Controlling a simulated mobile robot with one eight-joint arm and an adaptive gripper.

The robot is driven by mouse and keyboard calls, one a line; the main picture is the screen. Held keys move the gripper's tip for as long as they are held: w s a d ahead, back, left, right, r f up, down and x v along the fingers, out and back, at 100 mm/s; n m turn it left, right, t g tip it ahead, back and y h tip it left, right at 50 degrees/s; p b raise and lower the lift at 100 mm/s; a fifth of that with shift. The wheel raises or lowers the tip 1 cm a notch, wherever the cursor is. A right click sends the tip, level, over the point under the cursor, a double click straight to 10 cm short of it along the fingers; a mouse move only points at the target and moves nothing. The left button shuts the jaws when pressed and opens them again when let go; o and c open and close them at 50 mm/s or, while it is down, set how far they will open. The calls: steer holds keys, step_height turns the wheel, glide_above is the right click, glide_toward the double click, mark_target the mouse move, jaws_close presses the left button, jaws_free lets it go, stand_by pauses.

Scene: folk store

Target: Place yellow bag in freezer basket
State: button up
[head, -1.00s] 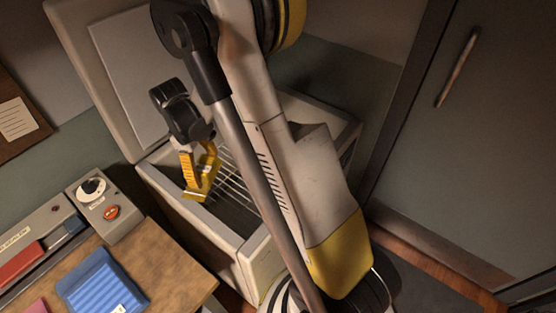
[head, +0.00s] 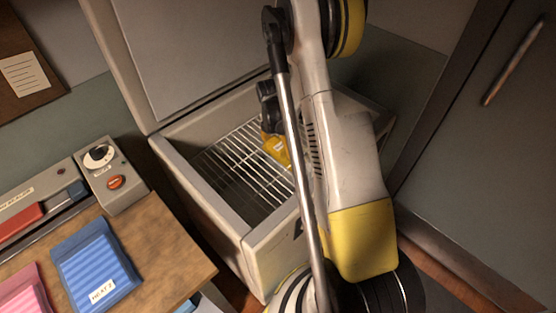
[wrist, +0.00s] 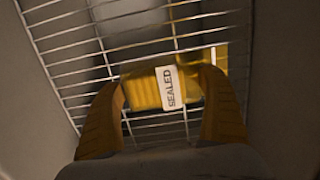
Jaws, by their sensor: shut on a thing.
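The yellow bag (wrist: 145,90), with a white "SEALED" label, is between the two fingers of my gripper (wrist: 165,100) in the wrist view. My gripper is shut on it. The bag also shows in the head view (head: 277,150), partly hidden by my arm. It is inside the open freezer (head: 180,158), over the wire basket (head: 240,165). Basket wires show around the bag in the wrist view. I cannot tell whether the bag touches the wires. My gripper is mostly hidden behind my arm in the head view.
The freezer lid (head: 185,50) stands open at the back. A wooden counter (head: 165,245) at the left holds a blue bag (head: 95,265), a pink bag (head: 25,292) and a sealer (head: 35,215) with a control box (head: 112,180). A door (head: 490,150) is at the right. The left part of the basket is clear.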

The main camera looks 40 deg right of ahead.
mark_target(278, 164)
step_height(278, 164, down, 7)
steer(key=b, duration=0.2)
steer(key=shift+f+b, duration=0.1)
steer(key=shift+b, duration=0.3)
